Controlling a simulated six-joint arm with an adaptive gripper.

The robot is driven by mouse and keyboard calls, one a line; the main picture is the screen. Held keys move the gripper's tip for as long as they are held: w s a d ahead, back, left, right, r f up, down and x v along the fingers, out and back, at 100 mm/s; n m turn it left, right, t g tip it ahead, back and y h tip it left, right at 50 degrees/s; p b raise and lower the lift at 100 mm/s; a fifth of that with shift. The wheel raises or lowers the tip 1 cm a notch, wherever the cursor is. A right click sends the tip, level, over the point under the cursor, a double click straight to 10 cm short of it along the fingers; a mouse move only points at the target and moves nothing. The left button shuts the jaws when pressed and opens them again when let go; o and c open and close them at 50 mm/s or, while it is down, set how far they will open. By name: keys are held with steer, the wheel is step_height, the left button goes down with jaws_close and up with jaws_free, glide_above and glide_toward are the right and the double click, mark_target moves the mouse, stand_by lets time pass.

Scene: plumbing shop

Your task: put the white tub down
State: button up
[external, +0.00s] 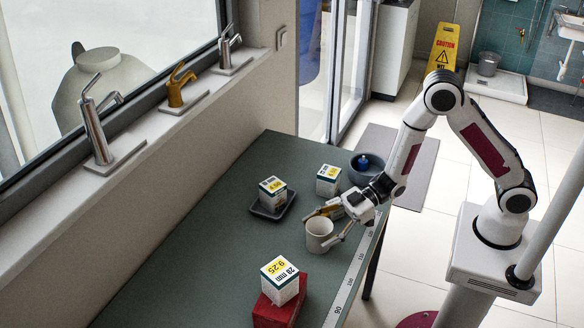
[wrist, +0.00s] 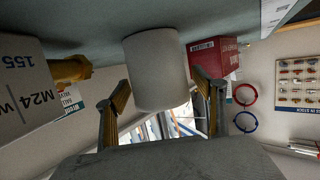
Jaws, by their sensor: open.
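The white tub (external: 319,236) stands upright on the green-grey table, near its right edge. My gripper (external: 321,228) is open, with one finger on either side of the tub. In the wrist view, the tub (wrist: 156,66) is between the two spread fingers of my gripper (wrist: 161,88), and gaps show between them and its wall. The tub's base meets the table surface at the top of that view.
A red block (external: 272,312) bearing a labelled box (external: 281,280) stands in front. A dark tray (external: 257,213) with another box (external: 272,192) lies behind left. A third box (external: 328,180) and a dark bowl (external: 354,177) stand behind. The left table area is clear.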

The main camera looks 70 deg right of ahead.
steer(key=shift+r, duration=0.15)
steer(key=v, duration=1.2)
stand_by(0.8)
steer(key=d+r+m+t+h, duration=0.1)
steer(key=d+r+m+h, duration=0.2)
steer(key=d+r+h, duration=0.45)
steer(key=d+r+m+h, duration=0.2)
steer(key=d+h, duration=0.2)
steer(key=d, duration=0.6)
steer(key=s+r+m+g, duration=0.2)
steer(key=s, duration=0.9)
steer(key=s+r+m+g, duration=0.2)
steer(key=s+r+m, duration=0.1)
steer(key=s, duration=0.8)
steer(key=shift+s+a+r, duration=0.25)
steer(key=shift+s+a, duration=0.05)
steer(key=shift+s, duration=0.05)
